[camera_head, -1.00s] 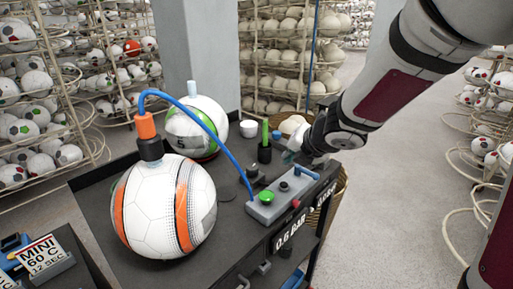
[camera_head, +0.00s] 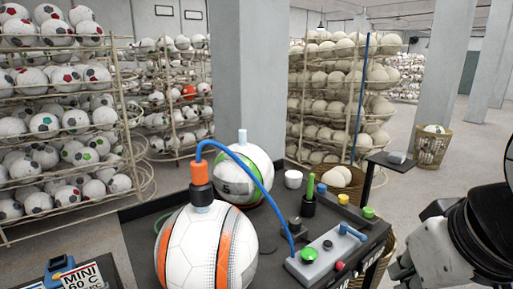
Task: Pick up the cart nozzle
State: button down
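The hose arcs over to the grey control box (camera_head: 325,257) on the dark cart (camera_head: 138,221). My gripper (camera_head: 403,272) is at the lower right, right of the cart and well apart from the nozzle. It is partly cut off by the frame edge, and its fingers do not show clearly.
A white-green ball (camera_head: 243,178) with a pale blue plug stands behind the striped ball. A white cup (camera_head: 293,179), a green stick (camera_head: 311,187) in a black holder and several knobs are on the cart. Ball racks (camera_head: 65,110) stand behind. Open floor lies at the right.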

aim_at(201, 188)
jog(key=k+l+u, duration=0.2)
jog(key=l, duration=0.15)
jog(key=l+u, duration=0.15)
jog(key=l, duration=0.25)
jog(key=k+l+u, duration=0.35)
jog(key=l, duration=0.25)
